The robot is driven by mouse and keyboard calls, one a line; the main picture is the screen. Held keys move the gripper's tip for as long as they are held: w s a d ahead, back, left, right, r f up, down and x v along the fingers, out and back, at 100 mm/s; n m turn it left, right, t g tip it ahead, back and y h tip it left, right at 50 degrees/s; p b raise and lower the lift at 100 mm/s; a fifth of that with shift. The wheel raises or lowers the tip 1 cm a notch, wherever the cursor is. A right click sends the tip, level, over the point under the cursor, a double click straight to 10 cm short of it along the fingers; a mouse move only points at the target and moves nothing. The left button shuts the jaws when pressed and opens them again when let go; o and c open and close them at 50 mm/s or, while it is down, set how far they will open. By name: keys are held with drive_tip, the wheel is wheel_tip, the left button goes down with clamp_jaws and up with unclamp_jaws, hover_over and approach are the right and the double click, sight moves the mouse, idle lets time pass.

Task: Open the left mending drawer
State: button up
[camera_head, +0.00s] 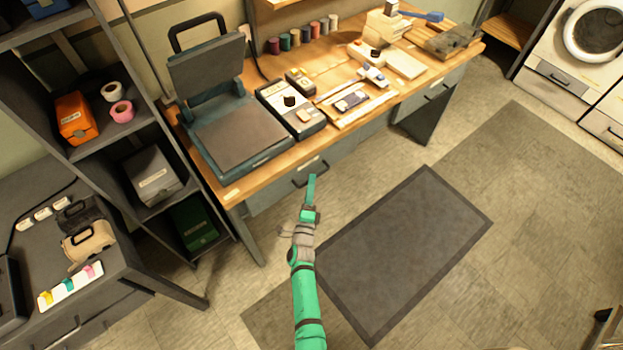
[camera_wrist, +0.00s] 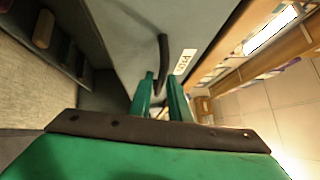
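The left mending drawer (camera_head: 279,190) is a grey front under the left part of the wooden workbench, and it looks closed. Its dark bar handle (camera_head: 299,182) sits below a small pale label. In the wrist view the drawer front (camera_wrist: 130,35) fills the upper middle, with the handle (camera_wrist: 163,50) and a white label (camera_wrist: 185,61) beside it. My green gripper (camera_head: 311,187) is at the handle in the head view. In the wrist view my gripper (camera_wrist: 161,82) has its two fingers apart, with the handle's lower end between them. Contact cannot be told.
The workbench (camera_head: 325,140) carries a heat press (camera_head: 235,130), a control box (camera_head: 290,108) and small tools. A second drawer (camera_head: 437,88) is under its right part. A dark shelf unit (camera_head: 160,190) stands on the left. A floor mat (camera_head: 403,250) lies on open floor before the bench.

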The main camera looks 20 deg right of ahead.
drive_tip(key=shift+d+x, duration=0.25)
drive_tip(key=shift+x, duration=0.85)
drive_tip(key=shift+s, duration=0.15)
drive_tip(key=shift+a, duration=0.1)
clamp_jaws()
drive_tip(key=shift+a, duration=0.1)
drive_tip(key=shift+s, duration=0.1)
